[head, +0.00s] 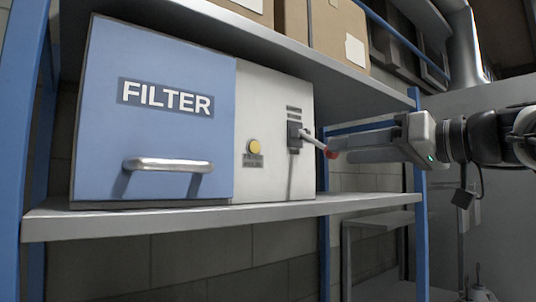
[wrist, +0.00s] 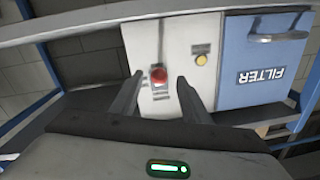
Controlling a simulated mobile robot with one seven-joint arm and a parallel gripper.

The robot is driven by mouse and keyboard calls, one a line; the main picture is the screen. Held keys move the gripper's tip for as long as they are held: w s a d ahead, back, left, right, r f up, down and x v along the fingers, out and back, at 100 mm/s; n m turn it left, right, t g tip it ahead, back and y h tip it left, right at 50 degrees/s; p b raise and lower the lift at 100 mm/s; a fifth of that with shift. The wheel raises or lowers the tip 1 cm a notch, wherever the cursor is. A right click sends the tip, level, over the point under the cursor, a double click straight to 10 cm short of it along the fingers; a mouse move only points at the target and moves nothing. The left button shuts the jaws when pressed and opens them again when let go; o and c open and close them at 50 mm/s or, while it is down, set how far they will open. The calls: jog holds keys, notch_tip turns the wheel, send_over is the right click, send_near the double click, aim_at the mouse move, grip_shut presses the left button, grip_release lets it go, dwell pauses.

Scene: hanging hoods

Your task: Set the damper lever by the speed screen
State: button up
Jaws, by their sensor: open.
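A lever (head: 313,140) with a pale shaft and red tip sticks out from a dark mount on the light grey panel (head: 272,120) of the filter cabinet. In the wrist view, where the cabinet appears upside down, its red knob (wrist: 158,75) shows between my two fingers. My gripper (head: 336,148) comes from the right with its fingertips near the red tip. It is open (wrist: 160,80), with a gap beside the knob on each side; how deep the knob sits between the fingers is unclear. I see no screen with a speed reading.
The blue FILTER door (head: 155,120) with a bar handle (head: 168,165) is left of the panel. A yellow button (head: 255,147) with a small unreadable label sits between door and lever. The cabinet stands on a grey shelf (head: 120,222), under another shelf carrying cardboard boxes (head: 340,32). A blue post (head: 419,250) stands right.

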aim_at(331, 155)
jog(key=x, duration=0.5)
jog(key=shift+w, duration=0.1)
grip_shut()
